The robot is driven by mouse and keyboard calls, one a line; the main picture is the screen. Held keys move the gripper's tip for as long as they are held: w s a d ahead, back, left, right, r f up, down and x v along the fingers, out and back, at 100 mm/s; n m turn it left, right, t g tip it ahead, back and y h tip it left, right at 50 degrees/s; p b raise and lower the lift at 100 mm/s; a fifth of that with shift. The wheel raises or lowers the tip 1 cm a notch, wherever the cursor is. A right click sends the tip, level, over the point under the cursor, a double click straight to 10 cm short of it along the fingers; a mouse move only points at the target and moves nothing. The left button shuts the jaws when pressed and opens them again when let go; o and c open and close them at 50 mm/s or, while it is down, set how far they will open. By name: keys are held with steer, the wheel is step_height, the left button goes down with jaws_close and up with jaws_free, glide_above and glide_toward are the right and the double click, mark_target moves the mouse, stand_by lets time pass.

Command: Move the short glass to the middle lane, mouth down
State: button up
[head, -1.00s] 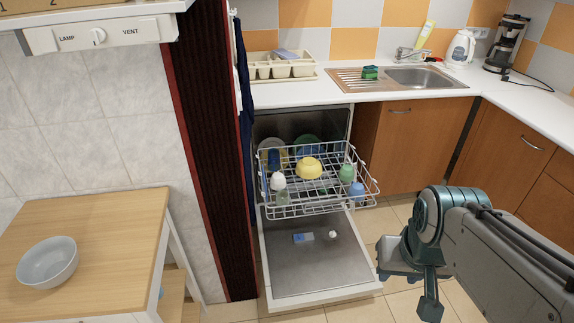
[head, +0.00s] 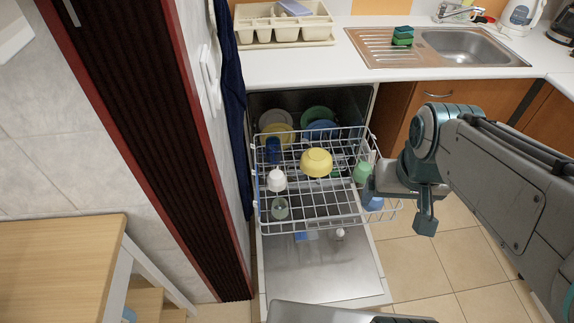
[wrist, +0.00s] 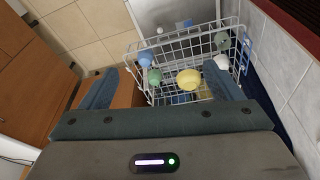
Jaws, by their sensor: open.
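The short glass (head: 280,208), clear and greenish, appears to be the one standing at the front left of the dishwasher's wire rack (head: 318,222). It also shows in the wrist view (wrist: 221,41). I cannot tell surely which way its mouth faces. The rack's middle lane has a yellow bowl (head: 316,162) toward the back and bare wires in front. My gripper (wrist: 164,72) is open and empty, its fingers spread wide on both sides of the wrist view. In the head view my gripper (head: 424,220) hangs at the right of the rack, apart from the glass.
A white cup (head: 277,180) stands behind the glass. A green cup (head: 362,172) and a blue cup (head: 372,201) stand along the rack's right side. The open door (head: 325,275) lies below. A wall and dark red panel (head: 150,130) bound the left.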

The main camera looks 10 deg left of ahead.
steer(key=w+a+f+n+g+b, duration=0.1)
steer(key=w+a+f+n+b, duration=0.45)
steer(key=w, duration=0.55)
steer(key=n+g+b, duration=0.2)
steer(key=n+b, duration=0.4)
steer(key=b, duration=0.4)
glide_above(280, 202)
step_height(280, 202, down, 23)
steer(key=f, duration=0.2)
steer(key=f+b, duration=0.1)
steer(key=f, duration=0.5)
steer(key=shift+w+a+f, duration=0.2)
steer(key=shift+a, duration=0.15)
steer(key=shift+s+d+f+b, duration=0.15)
steer(key=shift+f+b, duration=0.25)
steer(key=shift+f, duration=1.2)
steer(key=shift+s+d+f+b, duration=0.15)
steer(key=shift+f+b, duration=0.25)
steer(key=shift+f, duration=1.15)
steer(key=shift+w+r, duration=0.1)
steer(key=shift+w, duration=0.05)
steer(key=c, duration=1.2)
